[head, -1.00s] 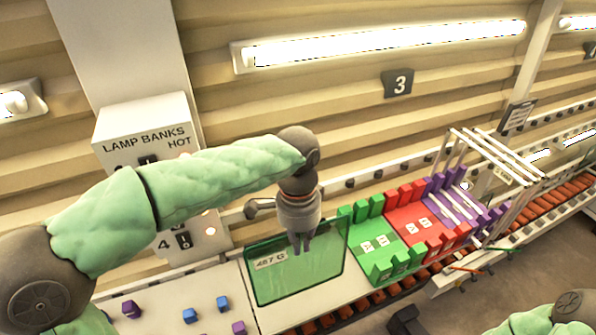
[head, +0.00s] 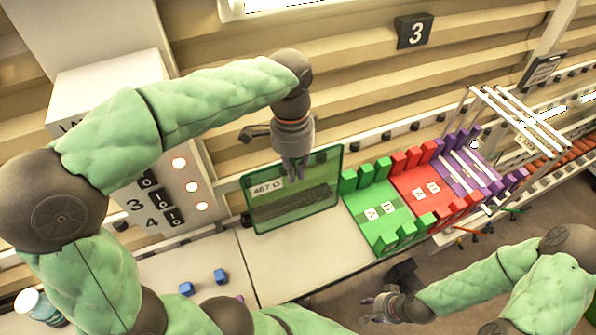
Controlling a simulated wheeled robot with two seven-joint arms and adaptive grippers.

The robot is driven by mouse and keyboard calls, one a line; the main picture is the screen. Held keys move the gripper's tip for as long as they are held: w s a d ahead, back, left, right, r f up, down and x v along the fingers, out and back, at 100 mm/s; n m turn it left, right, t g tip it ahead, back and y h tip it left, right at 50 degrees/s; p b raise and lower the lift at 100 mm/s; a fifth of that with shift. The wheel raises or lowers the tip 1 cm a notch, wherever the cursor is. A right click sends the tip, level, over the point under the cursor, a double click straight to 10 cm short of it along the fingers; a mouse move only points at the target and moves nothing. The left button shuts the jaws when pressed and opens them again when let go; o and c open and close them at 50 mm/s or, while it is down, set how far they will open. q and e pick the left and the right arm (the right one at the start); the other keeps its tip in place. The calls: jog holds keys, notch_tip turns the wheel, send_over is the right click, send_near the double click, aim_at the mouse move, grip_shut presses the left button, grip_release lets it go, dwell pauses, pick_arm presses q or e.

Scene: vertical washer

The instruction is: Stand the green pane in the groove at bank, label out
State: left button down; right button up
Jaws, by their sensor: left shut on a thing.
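The green pane (head: 273,215) is a clear sheet with a darker green rim. It is roughly upright at the back of the pale worktop (head: 300,262), left of the racks. A white label (head: 266,187) faces me at its upper left. My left gripper (head: 296,172) is above the pane, shut on its top edge. I cannot tell whether its lower edge touches the worktop. A dark strip shows through the glass; no groove is clearly visible. My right gripper (head: 372,309) is low at the front, apart from the pane, with its fingers spread and empty.
A green rack (head: 378,216), a red rack (head: 422,187) and a purple rack (head: 468,165) stand to the right. A switch box (head: 165,195) with lit lamps is behind my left arm. Blue blocks (head: 221,276) lie at the front left. The worktop before the pane is clear.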

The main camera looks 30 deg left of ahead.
pick_arm(q)
jog(key=shift+w+a+f+b, duration=0.1)
jog(key=shift+w+a+f, duration=0.35)
jog(key=shift+w+a, duration=0.55)
jog(key=shift+w+a+f+b, duration=0.1)
jog(key=shift+w+a+f, duration=0.4)
jog(key=shift+w+a, duration=0.5)
jog(key=shift+w+a+f+b, duration=0.1)
jog(key=shift+w+a+f, duration=0.35)
jog(key=shift+w+a, duration=0.55)
jog(key=shift+s+a, duration=0.2)
jog(key=shift+s, duration=0.05)
jog(key=shift+s+d+f+b, duration=0.15)
jog(key=shift+f+b, duration=0.8)
jog(key=shift+f, duration=0.6)
dwell(1.6)
jog(key=c, duration=1.2)
grip_release()
jog(key=shift+c, duration=0.2)
jog(key=shift+f, duration=0.1)
notch_tip(320, 180, up, 12)
jog(key=shift+w+a, duration=0.4)
jog(key=shift+a, duration=0.05)
